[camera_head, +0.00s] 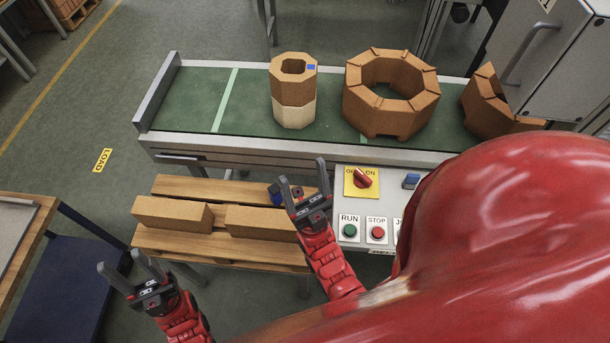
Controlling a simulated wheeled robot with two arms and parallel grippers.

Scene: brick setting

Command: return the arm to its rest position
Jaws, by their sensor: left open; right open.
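My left gripper (131,277) is at the lower left, open and empty, over the floor between the wooden-topped table and the pallet. My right gripper (302,188) is open and empty, in front of the conveyor's near edge and just left of the control panel. Its arm comes up from below, and a large red part covers the lower right of the view. Neither gripper holds anything.
The green conveyor (195,95) carries an octagonal brick stack (293,88) and large brick rings (390,95). Bricks (172,213) lie on a pallet (215,188). The control panel (364,209) has a red switch and buttons. A table (38,232) stands at left.

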